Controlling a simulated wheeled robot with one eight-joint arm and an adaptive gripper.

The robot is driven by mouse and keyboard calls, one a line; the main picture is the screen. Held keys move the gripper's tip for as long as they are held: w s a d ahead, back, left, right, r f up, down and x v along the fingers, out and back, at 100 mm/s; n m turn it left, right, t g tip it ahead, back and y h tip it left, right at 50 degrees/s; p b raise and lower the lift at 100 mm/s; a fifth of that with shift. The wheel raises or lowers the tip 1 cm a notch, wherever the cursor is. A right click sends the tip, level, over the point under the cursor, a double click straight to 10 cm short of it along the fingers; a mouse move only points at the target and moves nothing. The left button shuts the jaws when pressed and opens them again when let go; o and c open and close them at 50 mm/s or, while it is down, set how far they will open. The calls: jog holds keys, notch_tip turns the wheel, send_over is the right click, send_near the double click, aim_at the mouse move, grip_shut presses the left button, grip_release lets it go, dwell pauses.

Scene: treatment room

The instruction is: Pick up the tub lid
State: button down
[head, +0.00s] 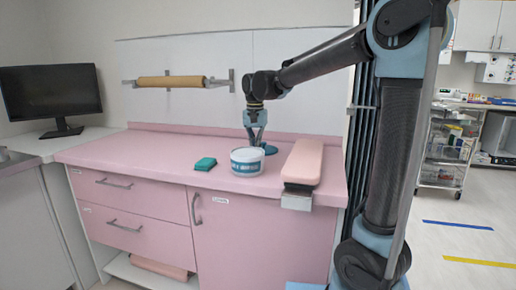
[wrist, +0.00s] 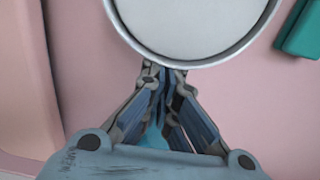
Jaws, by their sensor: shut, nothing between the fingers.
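A white tub (head: 247,162) with a blue band stands upright on the pink counter. In the wrist view its round, pale top (wrist: 195,22) has a grey rim and fills the upper middle; I cannot tell for sure whether this is the lid or the open mouth. My gripper (head: 257,142) points down just behind the tub, its fingers (wrist: 164,72) shut and empty beside the rim; contact is unclear. A blue, flat-looking piece (head: 270,150) shows behind the tub, and a light blue patch (wrist: 155,138) shows between the fingers; I cannot tell what either is.
A teal box (head: 205,164) lies left of the tub; it also shows in the wrist view (wrist: 302,30). A pink padded cushion (head: 303,162) lies to the right. A paper roll (head: 170,81) hangs on the wall behind. The counter's left part (head: 130,152) is clear.

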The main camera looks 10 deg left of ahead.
aim_at(249, 152)
jog(key=s, duration=0.5)
jog(key=s+a, duration=0.1)
jog(key=s, duration=0.2)
jog(key=shift+s, duration=0.1)
